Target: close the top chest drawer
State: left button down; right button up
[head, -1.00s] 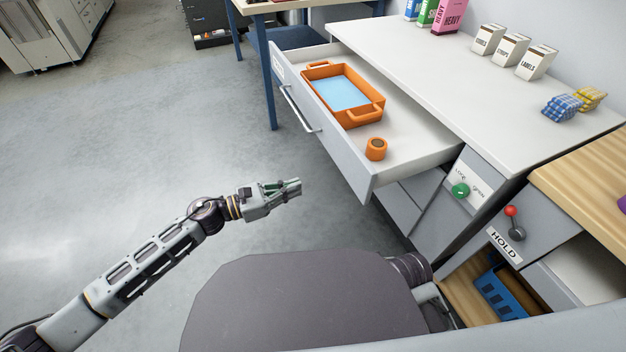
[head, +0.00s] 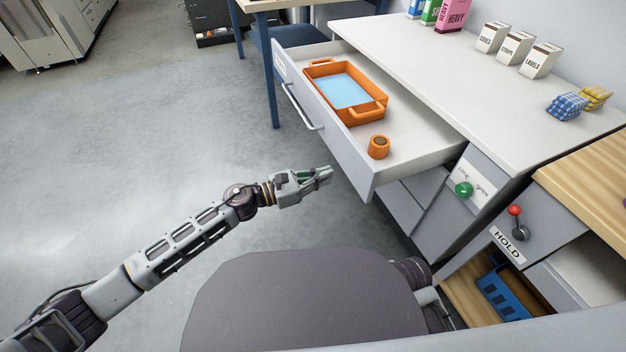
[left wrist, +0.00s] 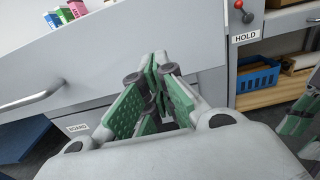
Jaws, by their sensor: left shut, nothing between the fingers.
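The top chest drawer (head: 352,168) is pulled far out of the white-topped chest (head: 400,45). Its grey front has a bar handle (head: 302,108), also seen at the left of the left wrist view (left wrist: 32,100). An orange tray (head: 379,113) with a light blue bottom and a small orange ring-shaped piece (head: 378,147) lie in the drawer. My left gripper (head: 328,174) is shut and empty, in front of the drawer front near its near end; contact is not visible. Green-padded parts at the right edge of the left wrist view look like my right gripper (left wrist: 298,122), cut off.
A green knob (head: 464,189) and a red-tipped lever (head: 515,212) above a HOLD label are on the right. A blue crate (head: 502,297) sits in the open bay below. Boxes and folded cloths stand on the chest top. The floor at left is clear.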

aim_at(350, 168)
pick_arm(q)
jog(key=shift+b+x, duration=0.3)
jog(key=shift+x, duration=2)
jog(key=shift+w+d, duration=0.15)
jog(key=shift+d, duration=0.15)
pick_arm(e)
jog(key=shift+x, duration=0.85)
jog(key=shift+f, duration=0.1)
